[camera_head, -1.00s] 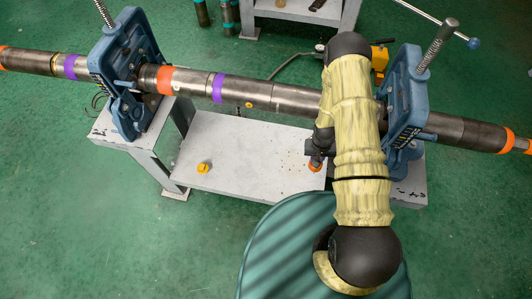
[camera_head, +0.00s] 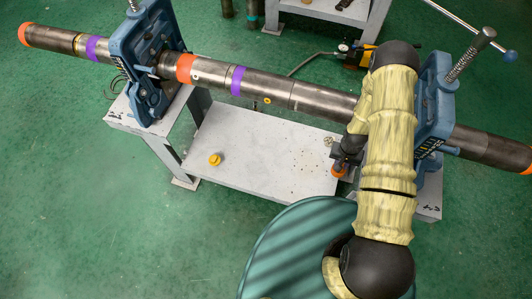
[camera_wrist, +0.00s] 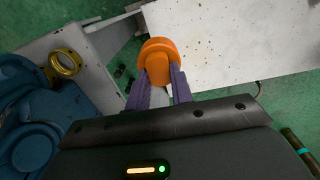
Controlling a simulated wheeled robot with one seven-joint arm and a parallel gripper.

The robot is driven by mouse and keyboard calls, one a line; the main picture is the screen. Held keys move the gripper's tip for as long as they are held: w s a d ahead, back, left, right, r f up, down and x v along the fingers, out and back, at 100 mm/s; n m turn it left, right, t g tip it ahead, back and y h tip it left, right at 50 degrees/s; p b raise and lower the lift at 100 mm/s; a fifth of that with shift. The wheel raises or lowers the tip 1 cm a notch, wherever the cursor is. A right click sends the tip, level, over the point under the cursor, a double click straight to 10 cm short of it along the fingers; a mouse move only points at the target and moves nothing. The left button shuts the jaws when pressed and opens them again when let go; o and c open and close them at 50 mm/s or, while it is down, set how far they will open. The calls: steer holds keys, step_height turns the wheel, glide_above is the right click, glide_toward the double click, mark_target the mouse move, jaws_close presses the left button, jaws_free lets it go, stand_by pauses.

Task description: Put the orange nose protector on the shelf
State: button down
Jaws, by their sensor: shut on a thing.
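The orange nose protector (camera_wrist: 158,58) is a round cap held between the two purple fingers of my gripper (camera_wrist: 159,76) in the wrist view. In the head view, the orange protector (camera_head: 340,170) shows small below my dark gripper (camera_head: 343,160), at the right end of the white shelf. The white shelf (camera_head: 262,148) is a flat plate low between the two vise stands. In the wrist view the shelf (camera_wrist: 235,45) lies beyond and to the right of the protector. I cannot tell the protector's height above the shelf.
A yellow-orange cap (camera_head: 215,160) sits on the shelf's left part. A long steel pipe (camera_head: 320,99) spans above, held by the left blue vise (camera_head: 150,60) and right blue vise (camera_head: 434,100). A gold ring (camera_wrist: 67,62) is left in the wrist view. The shelf's middle is clear.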

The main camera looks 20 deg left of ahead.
steer(key=a+f+m+b, duration=0.4)
steer(key=f+m+b, duration=0.5)
steer(key=b, duration=0.3)
steer(key=w+a+f+m+b, duration=0.1)
steer(key=a+f+m+b, duration=0.3)
steer(key=f+m+b, duration=0.4)
steer(key=a+f+m+b, duration=0.5)
steer(key=f+m+b, duration=0.4)
steer(key=b, duration=0.8)
steer(key=shift+w+f+m+b, duration=0.3)
steer(key=shift+f+b, duration=0.1)
steer(key=shift+f, duration=0.45)
steer(key=shift+f+b, duration=1.05)
steer(key=shift+f, duration=1.45)
